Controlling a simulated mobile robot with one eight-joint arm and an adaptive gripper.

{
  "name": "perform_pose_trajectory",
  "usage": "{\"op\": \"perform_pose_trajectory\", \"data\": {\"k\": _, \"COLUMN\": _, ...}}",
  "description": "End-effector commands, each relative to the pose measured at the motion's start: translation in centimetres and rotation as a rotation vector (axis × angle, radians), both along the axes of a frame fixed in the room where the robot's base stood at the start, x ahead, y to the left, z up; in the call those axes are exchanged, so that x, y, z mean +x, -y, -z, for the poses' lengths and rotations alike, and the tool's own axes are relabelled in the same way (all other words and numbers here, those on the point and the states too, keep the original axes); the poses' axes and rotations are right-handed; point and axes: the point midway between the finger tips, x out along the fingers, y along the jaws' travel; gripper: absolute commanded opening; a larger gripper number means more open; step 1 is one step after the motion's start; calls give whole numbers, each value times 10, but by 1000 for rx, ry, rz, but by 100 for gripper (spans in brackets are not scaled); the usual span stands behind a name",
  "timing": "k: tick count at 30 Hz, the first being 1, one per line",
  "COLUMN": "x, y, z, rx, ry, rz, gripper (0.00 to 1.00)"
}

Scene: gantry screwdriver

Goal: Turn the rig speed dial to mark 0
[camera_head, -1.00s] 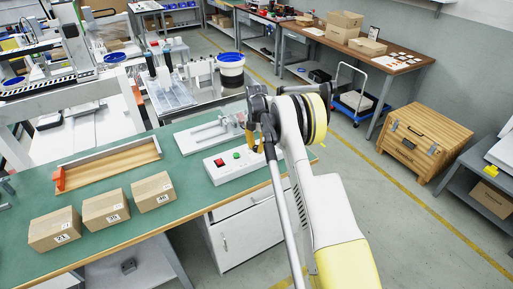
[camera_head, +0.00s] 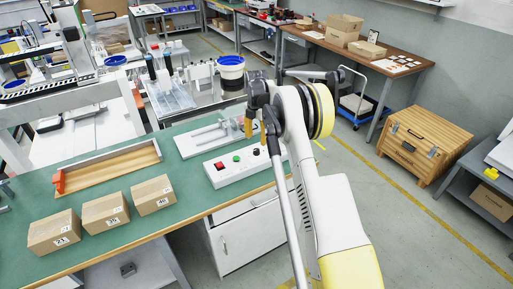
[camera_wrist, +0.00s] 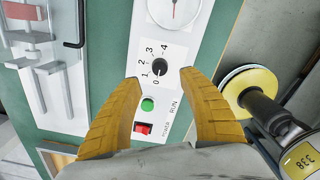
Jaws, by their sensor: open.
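The speed dial (camera_wrist: 159,67) is a small black knob on a white plate with marks 0 to 4 around its left side. I cannot tell which mark it points to. It sits on the white control box (camera_head: 225,176), next to a green button (camera_wrist: 148,104) and a red switch (camera_wrist: 142,128). In the head view the dial (camera_head: 256,152) is near the box's right end. My gripper (camera_wrist: 160,76) is open, with its yellow fingers apart on either side of the dial in the picture. In the head view my gripper (camera_head: 255,130) appears above the box, apart from it.
A round white gauge (camera_wrist: 178,8) lies beyond the dial. A grey metal fixture (camera_head: 212,135) stands behind the box. A wooden tray (camera_head: 110,170) and three cardboard boxes (camera_head: 104,212) are to the left on the green bench. The bench between them and the control box is clear.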

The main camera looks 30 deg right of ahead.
Motion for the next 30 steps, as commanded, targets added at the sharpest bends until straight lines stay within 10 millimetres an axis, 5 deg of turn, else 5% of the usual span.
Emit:
{"op": "perform_pose_trajectory", "data": {"k": 9, "x": 0, "y": 0, "z": -47, "rx": 0, "ry": 0, "rz": 0, "gripper": 49}}
{"op": "perform_pose_trajectory", "data": {"k": 26, "x": 0, "y": 0, "z": -51, "rx": 0, "ry": 0, "rz": 1, "gripper": 49}}
{"op": "perform_pose_trajectory", "data": {"k": 30, "x": -5, "y": -9, "z": -70, "rx": -4, "ry": 17, "rz": 57, "gripper": 49}}
